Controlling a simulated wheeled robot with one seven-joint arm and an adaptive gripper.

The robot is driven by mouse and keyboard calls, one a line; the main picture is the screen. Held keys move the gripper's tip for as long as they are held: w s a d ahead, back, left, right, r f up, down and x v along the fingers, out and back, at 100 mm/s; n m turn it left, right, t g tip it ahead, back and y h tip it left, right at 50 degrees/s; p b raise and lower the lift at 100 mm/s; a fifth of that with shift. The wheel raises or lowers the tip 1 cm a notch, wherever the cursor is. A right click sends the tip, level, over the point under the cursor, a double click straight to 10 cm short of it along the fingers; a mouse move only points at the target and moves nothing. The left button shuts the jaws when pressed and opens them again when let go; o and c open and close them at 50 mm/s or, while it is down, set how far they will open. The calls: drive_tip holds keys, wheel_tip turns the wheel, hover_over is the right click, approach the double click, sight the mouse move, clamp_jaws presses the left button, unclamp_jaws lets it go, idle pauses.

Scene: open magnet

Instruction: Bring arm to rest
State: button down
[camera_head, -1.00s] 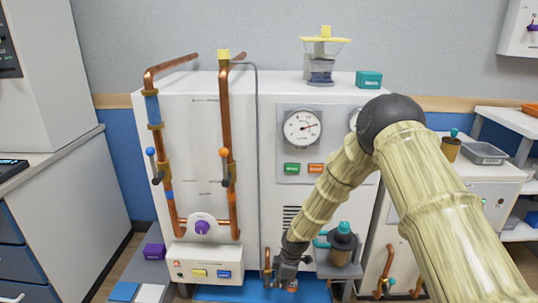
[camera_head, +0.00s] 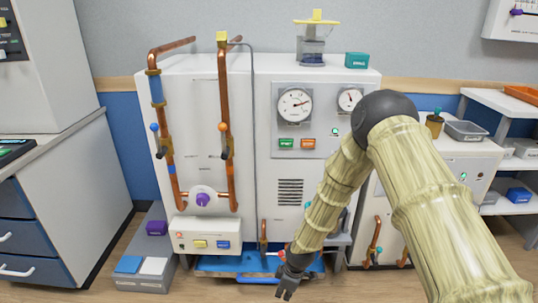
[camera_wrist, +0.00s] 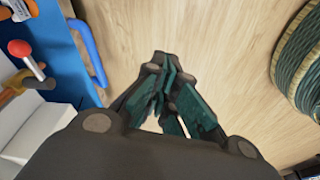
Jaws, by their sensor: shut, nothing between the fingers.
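My gripper (camera_head: 285,287) hangs at the lower end of my bamboo-textured arm (camera_head: 330,190), in front of the white cabinet's base in the head view. It points down and is empty. In the wrist view my gripper (camera_wrist: 172,75) has its dark green fingers drawn together over bare wooden floor, with nothing between them. My arm is bent at a dark round elbow and covers part of the cabinet's right side.
The white cabinet (camera_head: 320,100) carries copper pipes (camera_head: 225,120), gauges (camera_head: 295,104) and a blue tray (camera_head: 225,263) at its foot. A red-knobbed lever (camera_wrist: 20,48) and a blue handle (camera_wrist: 88,50) lie left of my gripper in the wrist view. Wooden floor in front is clear.

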drive_tip(key=s+d+f+m, duration=0.2)
drive_tip(key=s+d+m, duration=0.1)
drive_tip(key=s, duration=0.4)
drive_tip(key=s+d+f+m, duration=0.2)
drive_tip(key=s+d+m, duration=0.1)
drive_tip(key=s, duration=0.5)
drive_tip(key=s+d+f+m, duration=0.3)
drive_tip(key=s+d, duration=0.1)
drive_tip(key=s, duration=0.3)
drive_tip(key=s+d+r+m+h, duration=0.1)
drive_tip(key=s+d+r+m, duration=0.2)
drive_tip(key=s, duration=0.5)
drive_tip(key=s+d+m+h, duration=0.1)
drive_tip(key=s+d+m, duration=0.2)
drive_tip(key=s+d, duration=0.35)
wheel_tip(320, 180, up, 25)
drive_tip(key=s+a+p, duration=0.1)
drive_tip(key=a+p, duration=0.1)
drive_tip(key=p, duration=2.3)
drive_tip(key=shift+g, duration=0.3)
